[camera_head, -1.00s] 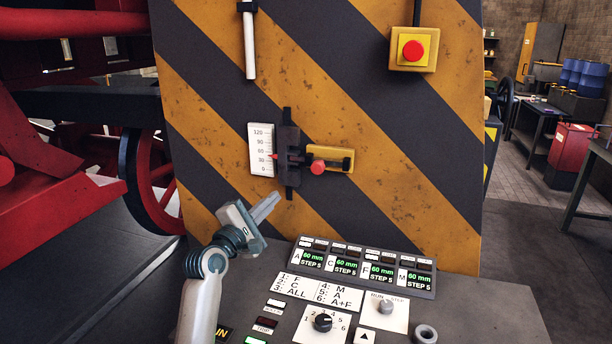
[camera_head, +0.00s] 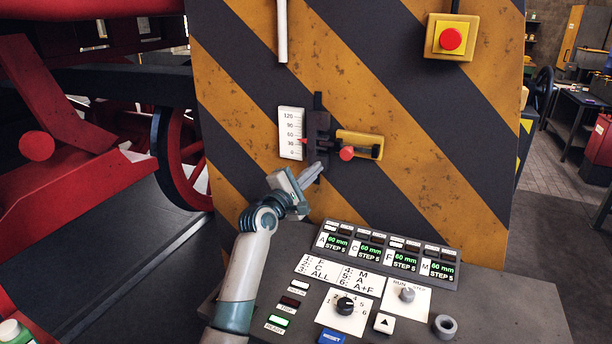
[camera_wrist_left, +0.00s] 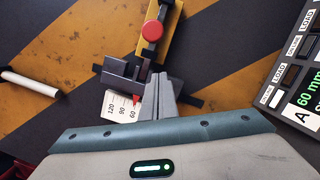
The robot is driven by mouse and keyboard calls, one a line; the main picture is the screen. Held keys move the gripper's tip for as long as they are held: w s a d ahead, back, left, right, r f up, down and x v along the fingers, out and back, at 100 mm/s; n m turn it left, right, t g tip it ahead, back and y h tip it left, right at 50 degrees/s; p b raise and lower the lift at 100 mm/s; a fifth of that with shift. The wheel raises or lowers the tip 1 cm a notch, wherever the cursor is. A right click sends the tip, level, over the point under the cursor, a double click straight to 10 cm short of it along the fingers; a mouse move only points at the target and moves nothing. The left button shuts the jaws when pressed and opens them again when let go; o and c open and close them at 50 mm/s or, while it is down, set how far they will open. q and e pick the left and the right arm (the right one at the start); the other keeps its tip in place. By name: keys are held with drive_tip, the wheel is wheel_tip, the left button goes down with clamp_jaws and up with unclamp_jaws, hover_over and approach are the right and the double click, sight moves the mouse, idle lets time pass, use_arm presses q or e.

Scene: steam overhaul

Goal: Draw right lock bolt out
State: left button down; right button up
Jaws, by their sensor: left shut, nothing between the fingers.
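The lock bolt with its red knob (camera_head: 346,153) sits in a yellow bracket (camera_head: 372,146) on the striped column, beside a dark vertical slide (camera_head: 318,135). A white scale marked 0 to 120 (camera_head: 291,133) with a red pointer is left of the slide. My left gripper (camera_head: 318,170) is shut and empty, just below and left of the knob, in front of the slide's lower part. In the left wrist view the red knob (camera_wrist_left: 153,31) lies beyond the closed fingertips (camera_wrist_left: 159,78), with a gap between them. My right gripper is out of view.
A control console (camera_head: 470,295) with displays, a dial and buttons juts out below the column. A red emergency button on a yellow box (camera_head: 451,39) is at upper right. A white rod (camera_head: 282,30) hangs above the scale. Red locomotive parts (camera_head: 60,190) stand at left.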

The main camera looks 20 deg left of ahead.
sight(344, 150)
use_arm(q)
drive_tip(key=d+p, duration=0.1)
drive_tip(key=w+d+r+p, duration=0.2)
drive_tip(key=d, duration=0.1)
drive_tip(key=shift+w, duration=0.2)
idle(0.3)
drive_tip(key=d+p, duration=0.1)
drive_tip(key=d, duration=0.2)
drive_tip(key=shift+d+p, duration=0.3)
idle(0.3)
